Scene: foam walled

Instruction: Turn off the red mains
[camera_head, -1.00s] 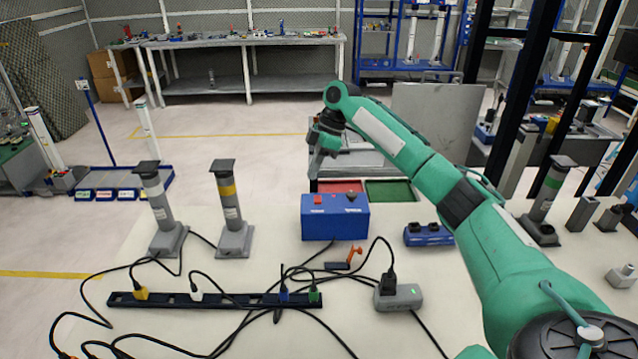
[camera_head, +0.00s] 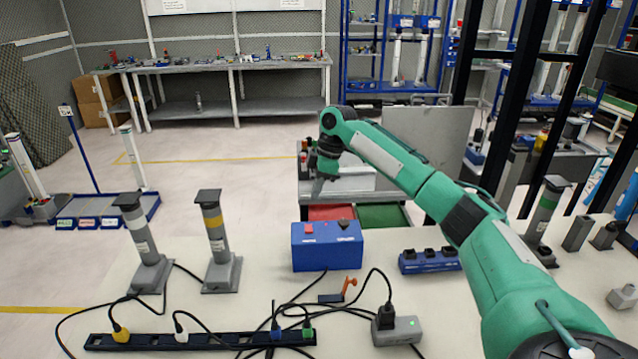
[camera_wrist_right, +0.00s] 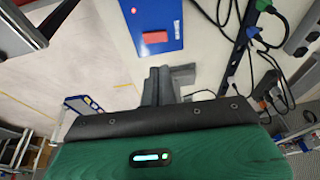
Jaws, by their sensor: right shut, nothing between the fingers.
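The blue box (camera_head: 327,252) stands on the white table in the head view. A red switch (camera_head: 309,228) sits on the left of its top, with a dark switch (camera_head: 344,224) to its right. In the wrist view the red switch (camera_wrist_right: 155,37) shows on the blue box face (camera_wrist_right: 163,15). I cannot tell the switch's position. My right gripper (camera_head: 318,188) is shut and empty, pointing down beyond and above the box, apart from the switch in the head view. My left gripper is out of view.
A black power strip (camera_head: 200,339) with several plugs and loose cables lies in front of the box. Two grey posts (camera_head: 217,240) (camera_head: 142,240) stand to the left. A blue socket block (camera_head: 430,261) and a grey socket box (camera_head: 397,330) are to the right.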

